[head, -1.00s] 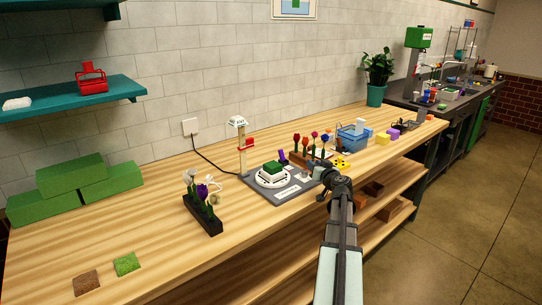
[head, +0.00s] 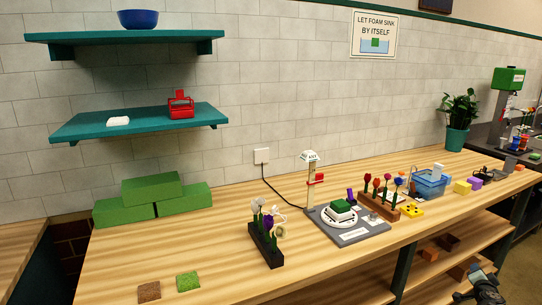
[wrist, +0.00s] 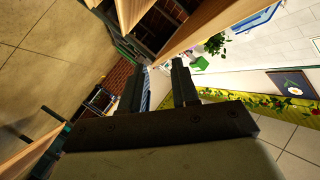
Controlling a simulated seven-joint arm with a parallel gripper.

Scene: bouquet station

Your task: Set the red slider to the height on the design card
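The red slider (head: 316,178) sits on a pale upright post with a white cap, at the back left of the grey station base (head: 372,232). It is roughly two thirds up the post; any scale marks are too small to read. A white turntable with a green foam block (head: 341,206) stands beside the post. I cannot pick out the design card for sure. My gripper (head: 485,288) is at the lower right, off the bench front and far from the slider. In the wrist view, my gripper (wrist: 158,68) shows two separated fingers with nothing between them.
A black holder with flowers (head: 265,245) stands left of the station. A wooden flower rack (head: 380,207), a yellow piece (head: 411,210) and a blue bin (head: 430,186) are to its right. Green blocks (head: 150,197) lie at the back left. The front left bench is mostly clear.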

